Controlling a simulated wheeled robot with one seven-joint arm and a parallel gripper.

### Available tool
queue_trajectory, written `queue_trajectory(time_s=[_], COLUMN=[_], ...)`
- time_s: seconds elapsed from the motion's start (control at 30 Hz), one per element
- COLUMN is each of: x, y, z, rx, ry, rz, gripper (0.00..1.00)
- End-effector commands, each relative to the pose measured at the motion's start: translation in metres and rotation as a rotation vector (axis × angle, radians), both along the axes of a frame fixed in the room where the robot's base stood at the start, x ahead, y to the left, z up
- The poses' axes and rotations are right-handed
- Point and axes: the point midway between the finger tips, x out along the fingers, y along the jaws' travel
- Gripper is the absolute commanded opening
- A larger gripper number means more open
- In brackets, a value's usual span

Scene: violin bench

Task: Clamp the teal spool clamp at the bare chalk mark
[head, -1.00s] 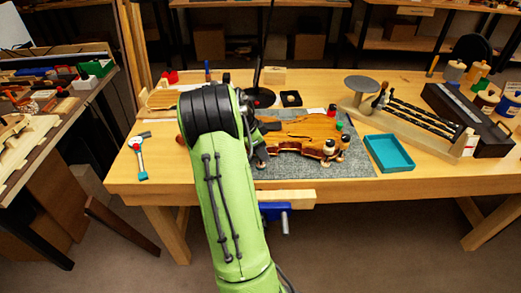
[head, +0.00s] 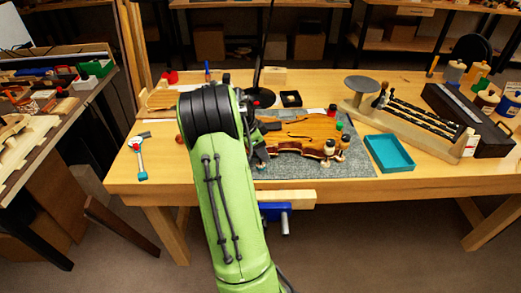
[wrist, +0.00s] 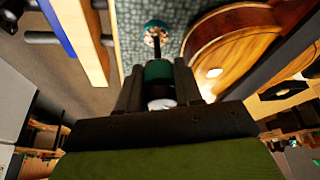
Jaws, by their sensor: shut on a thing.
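In the wrist view my gripper (wrist: 158,88) is shut on the teal spool clamp (wrist: 158,71), whose dark teal cylinder shows between the fingers with a white part below it. A teal-topped round piece (wrist: 155,30) shows just beyond the fingers; I cannot tell whether it belongs to the same clamp. The violin body (wrist: 235,45) lies right of the fingers, apart from the held clamp in the picture. A small pale spot (wrist: 214,72) shows near its edge; I cannot tell if it is chalk. In the head view the violin (head: 300,134) is partly hidden by my arm.
The violin lies on a grey mat (head: 355,165). Other spool clamps, green-topped (head: 339,126) and dark-topped (head: 329,146), stand at its right end. A teal tray (head: 389,154) lies right of the mat. A blue vise (head: 275,211) is on the bench's front edge.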

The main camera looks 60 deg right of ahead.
Motion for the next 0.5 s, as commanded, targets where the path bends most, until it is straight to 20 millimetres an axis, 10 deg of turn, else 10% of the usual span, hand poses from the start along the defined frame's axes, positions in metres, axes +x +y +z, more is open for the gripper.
queue_trajectory(time_s=[0.5], x=[0.0021], y=[-0.0040], z=[-0.0004], rx=[-0.001], ry=[-0.001], rz=[-0.001], gripper=[0.05])
